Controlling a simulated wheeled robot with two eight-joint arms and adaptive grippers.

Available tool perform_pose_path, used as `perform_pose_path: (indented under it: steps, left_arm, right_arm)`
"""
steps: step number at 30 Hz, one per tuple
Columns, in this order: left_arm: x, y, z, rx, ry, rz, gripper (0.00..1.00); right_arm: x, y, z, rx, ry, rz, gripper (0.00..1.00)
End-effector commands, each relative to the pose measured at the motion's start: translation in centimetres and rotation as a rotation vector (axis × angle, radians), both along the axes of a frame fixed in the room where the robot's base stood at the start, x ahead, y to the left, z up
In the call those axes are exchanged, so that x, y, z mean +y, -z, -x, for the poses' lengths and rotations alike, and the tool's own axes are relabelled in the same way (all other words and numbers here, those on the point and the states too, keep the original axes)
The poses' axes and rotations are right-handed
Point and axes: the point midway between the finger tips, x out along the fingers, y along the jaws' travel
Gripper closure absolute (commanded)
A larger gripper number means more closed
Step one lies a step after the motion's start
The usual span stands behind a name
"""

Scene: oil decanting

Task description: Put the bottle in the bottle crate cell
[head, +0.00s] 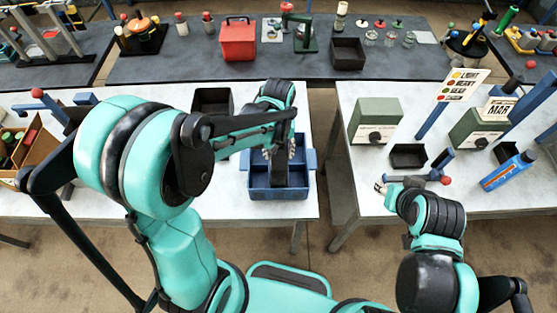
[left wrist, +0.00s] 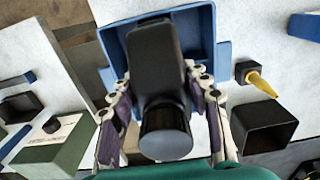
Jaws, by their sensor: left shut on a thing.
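The dark bottle (left wrist: 155,60) shows in the left wrist view between the fingers of my left gripper (left wrist: 158,88), its round end toward the camera. In the head view my left gripper (head: 280,153) is over the blue bottle crate (head: 263,193) on the left white table. The gripper is shut on the bottle, and part of the bottle (head: 290,172) shows below it, over the crate's middle. The crate wall also shows in the left wrist view (left wrist: 207,35). Whether the bottle touches the cell floor is hidden. My right gripper (head: 381,187) is by the right table's left edge; its fingers are too small to read.
A black open bin (head: 212,100) stands behind the crate. On the right table are a green box (head: 376,121), a small black tray (head: 408,156) and a blue bottle (head: 508,171). A gap separates the two white tables.

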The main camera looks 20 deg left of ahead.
Motion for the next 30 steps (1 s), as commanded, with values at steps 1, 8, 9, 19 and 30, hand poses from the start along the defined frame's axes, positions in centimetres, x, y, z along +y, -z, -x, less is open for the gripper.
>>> perform_pose_path:
  steps: [1,8,9,19,30]
  left_arm:
    - [0.0,0.4,-0.1,0.000,0.000,0.000,1.00]
    - [0.0,2.6,-0.1,0.000,0.000,0.000,1.00]
    - [0.0,3.1,-0.1,0.000,0.000,0.000,1.00]
    - [0.0,4.6,0.0,0.000,0.000,0.000,1.00]
    - [0.0,4.9,0.0,0.000,0.000,0.000,0.32]
  right_arm:
    - [0.0,0.1,0.0,0.000,0.000,0.000,0.60]
    - [0.0,0.5,0.0,0.000,0.000,0.000,0.60]
    - [0.0,0.6,0.0,0.000,0.000,0.000,0.60]
    - [0.0,0.8,0.0,0.000,0.000,0.000,0.60]
    - [0.0,1.1,0.0,0.000,0.000,0.000,0.60]
